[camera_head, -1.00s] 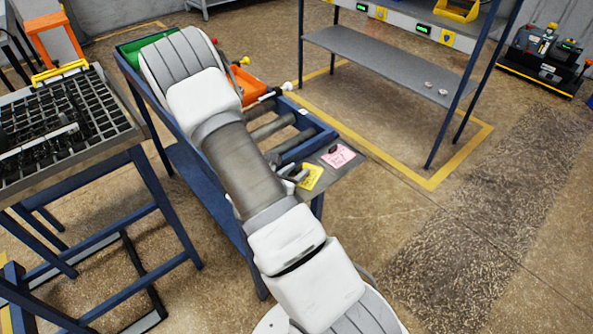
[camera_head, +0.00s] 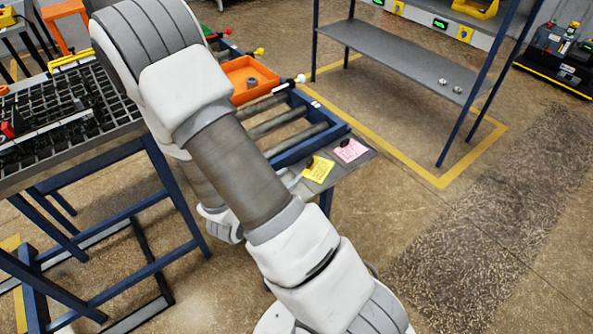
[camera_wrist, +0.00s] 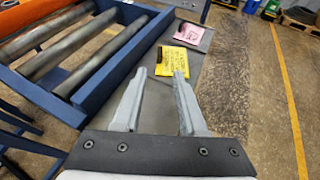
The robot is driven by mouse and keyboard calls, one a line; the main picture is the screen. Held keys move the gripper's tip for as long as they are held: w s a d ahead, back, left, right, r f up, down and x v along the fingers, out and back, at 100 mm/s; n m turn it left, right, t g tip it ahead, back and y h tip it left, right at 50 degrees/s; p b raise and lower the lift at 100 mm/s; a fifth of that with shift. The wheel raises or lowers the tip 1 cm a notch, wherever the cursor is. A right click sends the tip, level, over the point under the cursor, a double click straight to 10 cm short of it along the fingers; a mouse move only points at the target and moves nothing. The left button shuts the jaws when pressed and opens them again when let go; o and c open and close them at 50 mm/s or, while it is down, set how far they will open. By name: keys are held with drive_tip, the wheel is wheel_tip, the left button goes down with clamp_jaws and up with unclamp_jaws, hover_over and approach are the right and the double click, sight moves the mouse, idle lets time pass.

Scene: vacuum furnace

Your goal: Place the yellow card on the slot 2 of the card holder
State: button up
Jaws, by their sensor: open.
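The yellow card (camera_head: 318,169) lies on the grey end shelf of the roller table, with dark writing on it. In the wrist view the yellow card (camera_wrist: 178,62) is just beyond my fingertips, with a dark piece at its left edge. My gripper (camera_wrist: 165,74) is open and empty, its two grey fingers pointing toward the card and apart from it. In the head view my arm hides most of the gripper. A pink card (camera_head: 350,150) lies beside the yellow one, to its right. I cannot make out the card holder's slots in these views.
The blue-framed roller table (camera_head: 335,128) carries metal rollers and an orange tray (camera_head: 250,78). A grated table (camera_head: 75,115) stands at the left. A grey shelf rack (camera_head: 400,55) stands behind.

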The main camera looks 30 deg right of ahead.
drive_tip(key=shift+s+a+r, duration=0.15)
drive_tip(key=shift+a+r, duration=0.05)
drive_tip(key=shift+a, duration=0.05)
drive_tip(key=s+r+m+g+y, duration=0.3)
drive_tip(key=s+r+m+g, duration=0.45)
drive_tip(key=r+m, duration=0.6)
drive_tip(key=s+a+r+m+t+y, duration=0.3)
drive_tip(key=a+r+m+y, duration=0.1)
drive_tip(key=a+r+m, duration=0.1)
drive_tip(key=s+a+r+m+t+y, duration=0.2)
drive_tip(key=a+r+m+t+y, duration=0.2)
drive_tip(key=a, duration=0.4)
drive_tip(key=shift+s+a+r+m+y, duration=0.2)
drive_tip(key=shift+s+r+m+y, duration=0.35)
drive_tip(key=shift+r, duration=0.35)
drive_tip(key=shift+w, duration=0.1)
